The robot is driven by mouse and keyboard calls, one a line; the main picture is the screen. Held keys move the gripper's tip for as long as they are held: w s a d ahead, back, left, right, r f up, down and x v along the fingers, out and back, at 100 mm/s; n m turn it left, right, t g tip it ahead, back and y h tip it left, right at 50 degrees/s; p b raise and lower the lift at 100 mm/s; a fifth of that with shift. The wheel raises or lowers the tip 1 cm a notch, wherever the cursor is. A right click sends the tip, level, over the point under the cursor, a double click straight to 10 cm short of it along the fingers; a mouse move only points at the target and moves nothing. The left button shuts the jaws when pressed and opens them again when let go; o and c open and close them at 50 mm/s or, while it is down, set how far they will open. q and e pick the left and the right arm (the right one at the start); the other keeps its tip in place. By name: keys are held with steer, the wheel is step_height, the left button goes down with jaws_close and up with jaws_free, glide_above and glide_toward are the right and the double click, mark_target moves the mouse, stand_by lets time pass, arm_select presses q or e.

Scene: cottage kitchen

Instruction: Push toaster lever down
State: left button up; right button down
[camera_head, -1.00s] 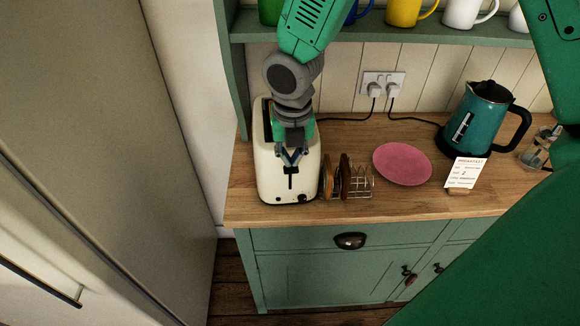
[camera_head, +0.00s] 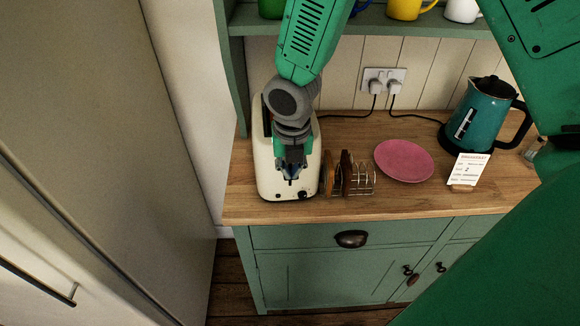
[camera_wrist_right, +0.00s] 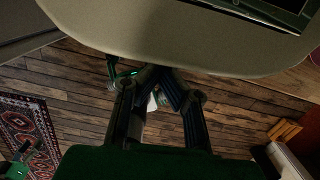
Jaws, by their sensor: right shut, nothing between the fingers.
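The cream toaster (camera_head: 265,172) stands at the left end of the wooden counter, its front facing me. My right gripper (camera_head: 291,181) is shut and empty, reaching down at the toaster's front face. It covers the lever and most of its slot, so I cannot tell the lever's height or whether the fingers touch it. In the right wrist view, the shut fingers (camera_wrist_right: 157,72) meet just by the lower edge of the toaster's cream body (camera_wrist_right: 180,38).
A toast rack (camera_head: 360,181) with toast stands close to the toaster's right. Beyond are a pink plate (camera_head: 404,160), a card (camera_head: 467,170) and a teal kettle (camera_head: 483,120). Sockets (camera_head: 384,80) are on the back wall. A tall pale cabinet (camera_head: 110,150) bounds the left.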

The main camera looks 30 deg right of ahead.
step_height(320, 180, down, 3)
steer(key=shift+f+b, duration=0.15)
steer(key=shift+b, duration=0.55)
steer(key=shift+r, duration=0.2)
steer(key=s, duration=0.1)
steer(key=s+a+p, duration=0.1)
steer(key=r+p, duration=0.1)
steer(key=shift+s+a, duration=0.25)
steer(key=shift+s, duration=0.15)
step_height(320, 180, up, 12)
steer(key=s, duration=0.1)
steer(key=shift+a, duration=0.25)
